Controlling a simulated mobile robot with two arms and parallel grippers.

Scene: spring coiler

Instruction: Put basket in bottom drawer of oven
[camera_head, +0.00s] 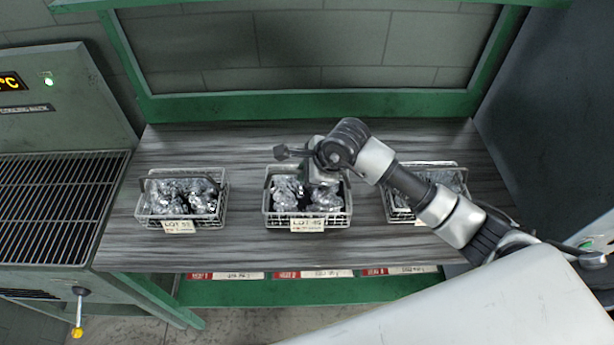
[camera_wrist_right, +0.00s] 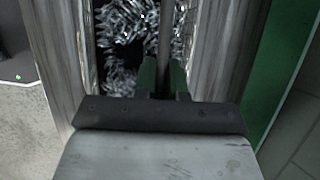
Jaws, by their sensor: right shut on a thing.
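Three wire baskets filled with shiny metal springs stand in a row on the grey wood-grain bench. My right gripper (camera_head: 318,178) is over the middle basket (camera_head: 275,222), which carries a white lot label (camera_head: 307,225). In the right wrist view, the green fingers (camera_wrist_right: 163,78) are closed around the basket's handle bar (camera_wrist_right: 166,35), with springs (camera_wrist_right: 125,25) beneath. The basket appears to rest on the bench. My left gripper is not in view. No oven drawer can be made out.
The left basket (camera_head: 180,215) and right basket (camera_head: 398,213) flank the middle one, the right partly behind my arm. A cooling rack (camera_head: 50,210) stands left. A green frame (camera_head: 300,105) edges the bench (camera_head: 245,150) at the back. A dark grey panel (camera_head: 560,130) rises at right.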

